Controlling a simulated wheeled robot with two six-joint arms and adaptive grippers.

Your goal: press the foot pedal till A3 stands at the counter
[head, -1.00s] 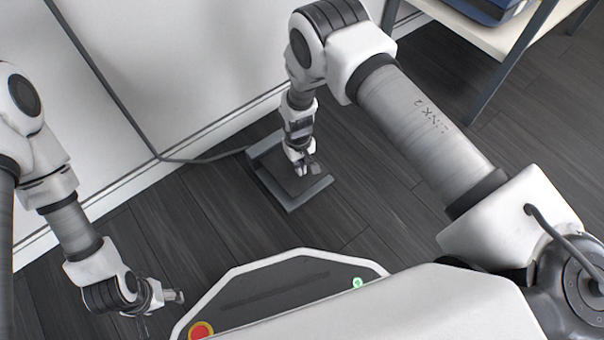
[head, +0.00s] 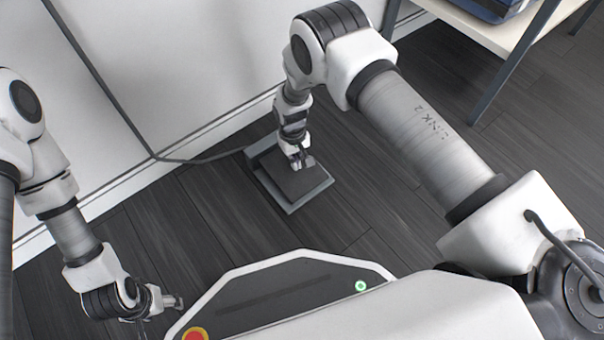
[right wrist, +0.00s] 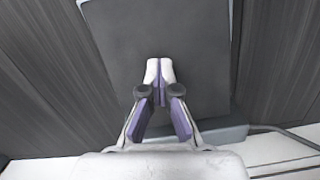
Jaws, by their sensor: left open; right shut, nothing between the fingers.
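The foot pedal (head: 296,187), a dark plate on a grey base, lies on the floor near the white wall. My right gripper (head: 304,163) is shut and empty, pointing down over the plate. In the right wrist view its closed fingertips (right wrist: 160,62) lie in front of the dark pedal plate (right wrist: 160,25); I cannot tell whether they touch it. My left gripper (head: 178,301) is open and empty at the lower left, away from the pedal. A3 and the counter cannot be made out in these views.
A grey cable (head: 205,160) runs from the pedal to the wall and up it. A table (head: 480,28) with a dark blue item (head: 500,8) stands at upper right. The dark floor (head: 400,190) right of the pedal is clear.

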